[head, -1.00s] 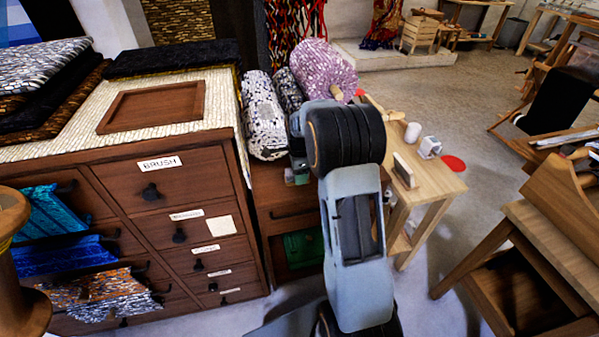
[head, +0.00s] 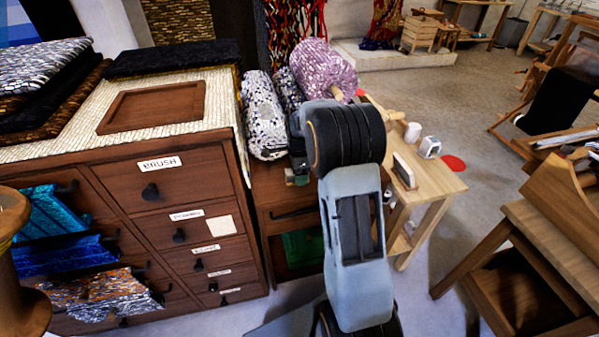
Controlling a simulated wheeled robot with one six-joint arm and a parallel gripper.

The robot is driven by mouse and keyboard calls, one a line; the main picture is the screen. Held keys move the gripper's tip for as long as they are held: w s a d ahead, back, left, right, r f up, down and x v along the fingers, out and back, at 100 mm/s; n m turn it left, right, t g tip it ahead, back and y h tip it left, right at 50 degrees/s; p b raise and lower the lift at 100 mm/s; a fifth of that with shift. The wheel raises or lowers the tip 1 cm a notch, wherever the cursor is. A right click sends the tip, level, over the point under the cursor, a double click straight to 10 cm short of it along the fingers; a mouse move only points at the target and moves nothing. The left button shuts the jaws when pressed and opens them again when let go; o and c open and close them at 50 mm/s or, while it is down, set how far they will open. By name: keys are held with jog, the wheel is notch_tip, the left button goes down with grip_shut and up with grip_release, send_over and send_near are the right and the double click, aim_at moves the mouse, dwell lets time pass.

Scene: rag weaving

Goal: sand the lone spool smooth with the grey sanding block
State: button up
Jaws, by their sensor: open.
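A large wooden spool (head: 14,225) stands at the left edge, cut off by the frame. I cannot tell whether it is the lone spool. No grey sanding block can be made out for certain; a small pale grey block (head: 430,147) with a dark-marked face lies on the small wooden table, beside a short whitish cylinder (head: 412,132). My arm rises through the middle and bends over left at its black joint. My gripper (head: 297,177) seems to hang at the cabinet's right side, mostly hidden behind the arm. Its jaws are open, with nothing visible between them.
A drawer cabinet (head: 122,185) with a tray (head: 155,106) on top fills the left. Fabric rolls (head: 264,118) lie behind my wrist. The small table (head: 437,186) stands right of my arm, a wooden bench (head: 545,225) farther right. Bare floor lies between them.

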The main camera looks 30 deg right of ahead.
jog(key=shift+r+p, duration=0.3)
jog(key=shift+r, duration=0.1)
jog(key=c, duration=1)
jog(key=shift+r+p, duration=2.4)
jog(key=shift+r, duration=0.6)
